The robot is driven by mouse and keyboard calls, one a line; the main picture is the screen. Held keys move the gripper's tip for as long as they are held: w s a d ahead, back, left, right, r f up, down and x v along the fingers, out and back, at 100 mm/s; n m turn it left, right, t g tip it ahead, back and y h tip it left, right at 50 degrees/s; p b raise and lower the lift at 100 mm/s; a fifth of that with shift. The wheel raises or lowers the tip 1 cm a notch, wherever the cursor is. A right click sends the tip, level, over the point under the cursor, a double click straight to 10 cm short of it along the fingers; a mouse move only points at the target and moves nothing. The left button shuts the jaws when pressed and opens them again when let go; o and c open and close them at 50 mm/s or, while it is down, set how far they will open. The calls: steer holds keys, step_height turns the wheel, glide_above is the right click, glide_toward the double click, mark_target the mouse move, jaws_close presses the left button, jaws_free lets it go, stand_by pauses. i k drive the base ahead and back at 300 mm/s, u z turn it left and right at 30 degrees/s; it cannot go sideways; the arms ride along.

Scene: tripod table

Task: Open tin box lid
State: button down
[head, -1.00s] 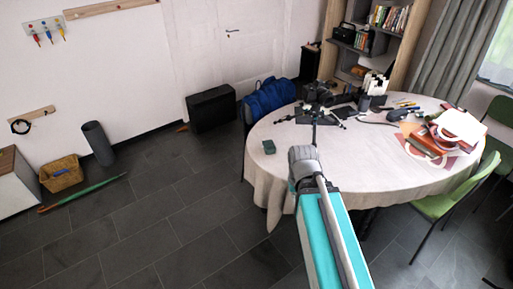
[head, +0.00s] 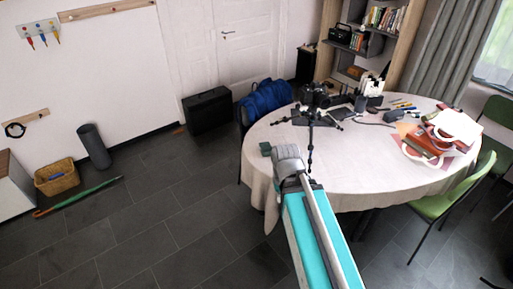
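A small dark green box (head: 265,149), which looks like the tin box, sits near the left front edge of the round table. It is small in the picture, and I cannot make out its lid or whether it is open. My arm comes up from the bottom of the head view, and its grey joint appears just right of and below the box. My gripper does not show, so its fingers and its distance from the box cannot be seen.
The table (head: 343,187) has a pale cloth. A black camera on a tripod (head: 312,103) stands behind the box, its legs spread. Bags and papers (head: 434,143) cover the right side. A green chair (head: 452,192) stands at the right front. The floor left of the table is mostly clear.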

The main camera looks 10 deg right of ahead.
mark_target(265, 146)
steer(key=i, duration=0.95)
steer(key=z, duration=0.05)
